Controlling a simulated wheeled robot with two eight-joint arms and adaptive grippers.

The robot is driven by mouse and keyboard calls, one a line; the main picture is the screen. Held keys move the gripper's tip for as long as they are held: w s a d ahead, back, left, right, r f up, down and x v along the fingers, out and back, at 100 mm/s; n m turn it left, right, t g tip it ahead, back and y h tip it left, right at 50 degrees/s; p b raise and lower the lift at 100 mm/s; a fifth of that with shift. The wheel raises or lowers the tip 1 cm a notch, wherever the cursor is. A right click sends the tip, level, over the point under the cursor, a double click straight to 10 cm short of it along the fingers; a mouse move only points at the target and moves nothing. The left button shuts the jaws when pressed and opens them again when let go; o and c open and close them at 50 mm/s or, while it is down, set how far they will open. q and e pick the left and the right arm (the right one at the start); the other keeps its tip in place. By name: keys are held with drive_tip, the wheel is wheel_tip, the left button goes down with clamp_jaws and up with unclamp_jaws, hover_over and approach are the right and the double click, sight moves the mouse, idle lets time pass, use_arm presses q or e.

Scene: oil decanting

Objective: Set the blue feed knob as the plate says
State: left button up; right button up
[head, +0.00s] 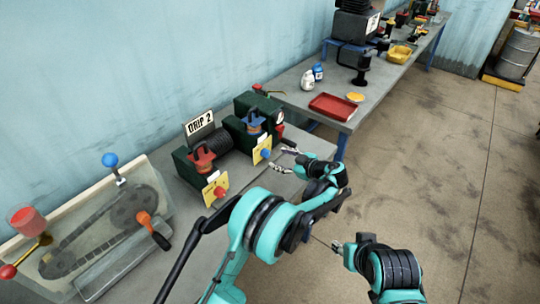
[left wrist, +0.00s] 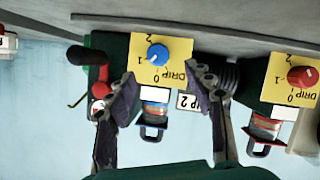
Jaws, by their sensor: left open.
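The blue feed knob (head: 265,154) sits on a yellow dial panel (head: 257,159) on the front of the farther green unit. The plate (head: 199,122) behind the units reads "DRIP 2". In the left wrist view, upside down, the blue knob (left wrist: 158,54) has a white mark toward the lower left, and the numerals around it include 2 and 1. My left gripper (head: 281,161) is open in front of the blue knob. Its fingers (left wrist: 163,78) stand either side of the knob's line, apart from it. My right gripper (head: 342,246) hangs low over the floor; its jaw state is unclear.
A red knob (head: 220,191) sits on the nearer unit's yellow panel. A belt machine (head: 105,225) with coloured levers stands at the left.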

sight(268, 155)
use_arm(q)
drive_tip(key=shift+w+d+f, duration=0.15)
drive_tip(key=shift+d+f, duration=0.05)
drive_tip(key=shift+f, duration=0.1)
drive_tip(key=shift+w+a+f, duration=0.2)
drive_tip(key=shift+f, duration=0.05)
drive_tip(key=b+x, duration=0.2)
drive_tip(key=x, duration=0.3)
drive_tip(key=shift+w+a, duration=0.2)
drive_tip(key=shift+w+a+f+b, duration=0.2)
drive_tip(key=shift+w+a+b, duration=0.1)
drive_tip(key=shift+w+a, duration=0.2)
drive_tip(key=c, duration=1.2)
